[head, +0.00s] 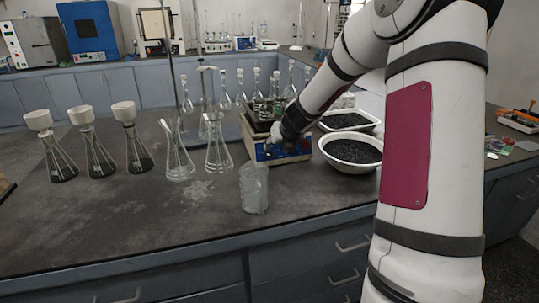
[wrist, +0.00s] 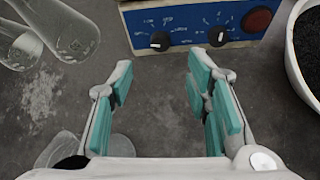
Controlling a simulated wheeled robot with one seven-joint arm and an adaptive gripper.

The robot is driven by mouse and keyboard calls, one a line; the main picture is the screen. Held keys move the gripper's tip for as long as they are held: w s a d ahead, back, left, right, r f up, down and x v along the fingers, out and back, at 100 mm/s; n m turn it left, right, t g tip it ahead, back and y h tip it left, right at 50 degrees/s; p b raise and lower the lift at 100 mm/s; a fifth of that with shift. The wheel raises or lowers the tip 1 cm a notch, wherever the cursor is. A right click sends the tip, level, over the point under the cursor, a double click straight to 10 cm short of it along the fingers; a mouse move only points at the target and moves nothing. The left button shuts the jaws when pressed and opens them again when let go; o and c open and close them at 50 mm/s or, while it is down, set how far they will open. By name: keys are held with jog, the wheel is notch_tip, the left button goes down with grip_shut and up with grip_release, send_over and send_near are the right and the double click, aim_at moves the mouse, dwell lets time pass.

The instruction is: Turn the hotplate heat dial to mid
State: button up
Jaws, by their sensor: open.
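The hotplate (head: 262,154) stands on the bench in the head view, partly hidden by my arm. In the wrist view its blue front panel (wrist: 188,12) shows two black dials with white scale marks. The left dial (wrist: 160,41) and the right dial (wrist: 217,37) are beside a large red button (wrist: 257,20). Which dial sets the heat is too small to read. My gripper (wrist: 158,85) is open and empty, its teal finger pads apart, with the panel just ahead of the fingertips. In the head view my wrist hides most of the gripper.
A white bowl of black grains (head: 352,150) stands close at the hotplate's right. A glass beaker (head: 253,188) stands in front. Conical flasks (head: 178,158) are at the left, near a metal stand. Bare bench lies at the front left.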

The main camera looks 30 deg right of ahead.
aim_at(270, 154)
jog(key=x, duration=1)
grip_shut()
